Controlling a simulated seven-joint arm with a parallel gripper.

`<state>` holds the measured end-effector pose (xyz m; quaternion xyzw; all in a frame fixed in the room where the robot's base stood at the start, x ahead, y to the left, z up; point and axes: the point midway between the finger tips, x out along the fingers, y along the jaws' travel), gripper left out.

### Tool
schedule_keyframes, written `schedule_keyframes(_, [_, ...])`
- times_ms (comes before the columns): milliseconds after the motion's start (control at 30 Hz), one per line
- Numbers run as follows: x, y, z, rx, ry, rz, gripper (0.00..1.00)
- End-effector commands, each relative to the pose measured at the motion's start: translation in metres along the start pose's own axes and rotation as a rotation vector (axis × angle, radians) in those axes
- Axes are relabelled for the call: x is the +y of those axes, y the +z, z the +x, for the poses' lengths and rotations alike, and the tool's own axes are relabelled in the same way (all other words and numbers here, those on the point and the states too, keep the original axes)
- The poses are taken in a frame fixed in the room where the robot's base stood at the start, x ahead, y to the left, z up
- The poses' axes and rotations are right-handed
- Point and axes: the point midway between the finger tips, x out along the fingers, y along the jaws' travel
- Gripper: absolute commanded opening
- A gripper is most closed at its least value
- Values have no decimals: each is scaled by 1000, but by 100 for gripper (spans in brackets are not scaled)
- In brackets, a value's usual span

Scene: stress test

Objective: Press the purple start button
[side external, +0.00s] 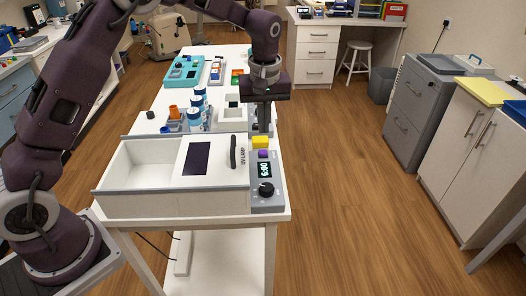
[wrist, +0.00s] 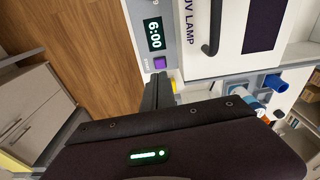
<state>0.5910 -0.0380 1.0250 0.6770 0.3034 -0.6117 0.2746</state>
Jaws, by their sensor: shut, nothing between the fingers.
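A yellow block (side external: 260,141) sits behind the purple button; in the wrist view only a sliver of yellow (wrist: 173,85) shows beside the fingers. My gripper (side external: 263,130) is shut and empty, pointing down behind the yellow block. In the wrist view my gripper (wrist: 158,78) appears close to the purple button; contact cannot be told.
The panel's display (side external: 264,170) reads 6:00, with a black knob (side external: 266,189) in front. A black handle (side external: 233,152) stands up on the lid. Blue-and-white bottles (side external: 197,105), a teal case (side external: 183,72) and small racks stand farther back on the white table. Open floor lies to the right.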

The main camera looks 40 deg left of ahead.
Motion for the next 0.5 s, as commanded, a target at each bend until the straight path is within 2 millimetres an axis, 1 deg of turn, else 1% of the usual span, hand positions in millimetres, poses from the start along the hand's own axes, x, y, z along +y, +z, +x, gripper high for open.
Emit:
schedule_keyframes(300, [-1,1,42,-3,-2,0,0])
schedule_keyframes(500, [-1,0,61,-1,-2,1,0])
